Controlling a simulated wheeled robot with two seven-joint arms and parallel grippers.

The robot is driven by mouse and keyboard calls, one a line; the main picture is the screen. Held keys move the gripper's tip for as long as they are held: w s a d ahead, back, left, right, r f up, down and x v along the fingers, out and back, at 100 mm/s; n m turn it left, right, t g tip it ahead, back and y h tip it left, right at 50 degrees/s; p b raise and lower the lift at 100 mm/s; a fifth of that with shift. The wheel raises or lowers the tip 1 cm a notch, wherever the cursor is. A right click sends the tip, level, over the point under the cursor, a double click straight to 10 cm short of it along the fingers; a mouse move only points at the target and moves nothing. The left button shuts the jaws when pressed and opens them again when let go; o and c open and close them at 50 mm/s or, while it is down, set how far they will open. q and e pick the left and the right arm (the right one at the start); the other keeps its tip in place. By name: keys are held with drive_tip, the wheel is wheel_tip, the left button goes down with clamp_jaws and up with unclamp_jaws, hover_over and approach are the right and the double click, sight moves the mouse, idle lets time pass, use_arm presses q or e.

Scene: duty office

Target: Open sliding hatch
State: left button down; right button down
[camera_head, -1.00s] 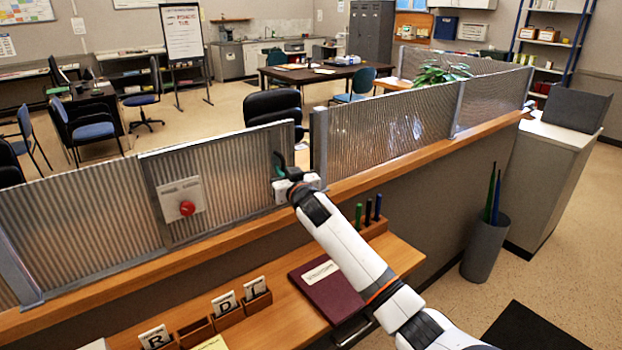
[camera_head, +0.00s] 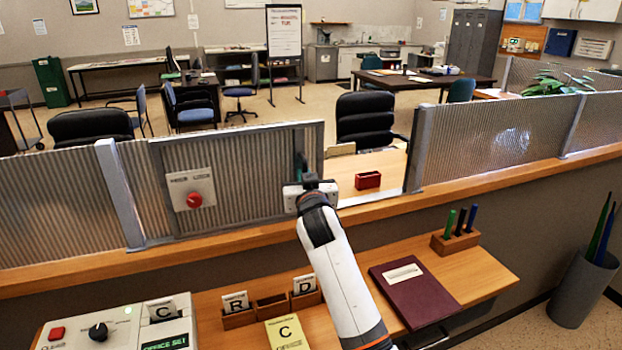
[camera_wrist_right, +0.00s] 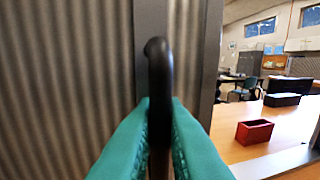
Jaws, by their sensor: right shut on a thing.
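The sliding hatch (camera_head: 250,160) is a ribbed, translucent panel in a grey frame, standing on the wooden counter ledge. Its right edge is apart from the grey post (camera_head: 417,150), leaving a gap with an inner desk visible through it. My right gripper (camera_head: 303,168) is at the panel's right edge. In the right wrist view its teal fingers (camera_wrist_right: 160,135) are shut on an upright black handle (camera_wrist_right: 158,75) fixed along the frame edge. The handle is mostly hidden by my gripper in the head view. My left gripper is not in view.
A plate with a red knob (camera_head: 194,199) is at the panel's left. A red box (camera_head: 367,180) stands on the desk behind the gap. Below are a maroon folder (camera_head: 411,290), a pen block (camera_head: 455,241), card holders (camera_head: 271,306) and a console (camera_head: 90,330).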

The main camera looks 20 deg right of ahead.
drive_tip(key=c, duration=1.6)
unclamp_jaws()
drive_tip(key=shift+o, duration=0.2)
drive_tip(key=shift+w+d, duration=0.1)
drive_tip(key=s+a+b, duration=0.1)
drive_tip(key=s+b, duration=0.1)
drive_tip(key=s, duration=1)
drive_tip(key=shift+a+b, duration=0.2)
drive_tip(key=shift+b, duration=0.15)
drive_tip(key=shift+f, duration=0.1)
